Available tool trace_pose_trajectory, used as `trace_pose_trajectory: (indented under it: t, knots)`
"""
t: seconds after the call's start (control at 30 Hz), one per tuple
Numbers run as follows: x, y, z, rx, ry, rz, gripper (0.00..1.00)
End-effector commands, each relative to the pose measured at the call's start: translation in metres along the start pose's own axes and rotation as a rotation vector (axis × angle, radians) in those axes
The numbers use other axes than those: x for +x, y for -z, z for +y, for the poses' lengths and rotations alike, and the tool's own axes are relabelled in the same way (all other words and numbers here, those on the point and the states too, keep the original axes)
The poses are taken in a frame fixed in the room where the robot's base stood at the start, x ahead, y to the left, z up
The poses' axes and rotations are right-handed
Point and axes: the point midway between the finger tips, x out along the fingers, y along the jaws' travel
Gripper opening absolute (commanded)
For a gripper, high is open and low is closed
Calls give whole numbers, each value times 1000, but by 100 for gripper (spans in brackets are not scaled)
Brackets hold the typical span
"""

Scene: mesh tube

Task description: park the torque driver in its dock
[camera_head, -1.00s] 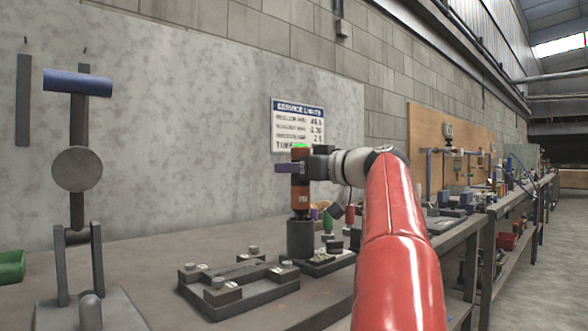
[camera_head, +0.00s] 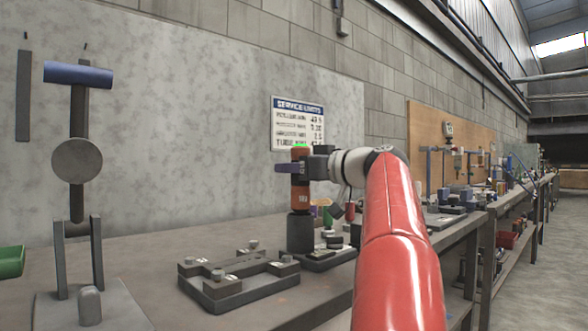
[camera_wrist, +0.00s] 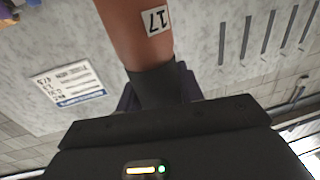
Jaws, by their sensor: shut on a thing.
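The torque driver (camera_head: 300,199) is an orange-red cylinder, upright in the head view. My gripper (camera_head: 290,168), with purple fingers, is shut around its upper part. The driver's lower end meets the top of a dark upright cylinder (camera_head: 300,234), which looks like the dock, on the bench. I cannot tell whether the driver is seated in it or only just above it. In the wrist view the driver (camera_wrist: 128,28), with a "17" label, runs from the top edge to a dark band between my gripper's fingers (camera_wrist: 158,95). Its lower end is hidden there.
A low dark fixture with bolts (camera_head: 222,289) sits left of the dock. Several small coloured items stand right of the dock. The bench left of the fixture has bare room.

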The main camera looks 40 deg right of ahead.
Motion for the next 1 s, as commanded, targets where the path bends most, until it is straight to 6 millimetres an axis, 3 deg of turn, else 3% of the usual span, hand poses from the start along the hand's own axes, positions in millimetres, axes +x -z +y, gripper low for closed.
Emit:
trace_pose_trajectory:
  t: [1.0]
  knots:
    - [0,-10,-1,-2,0,2,10]
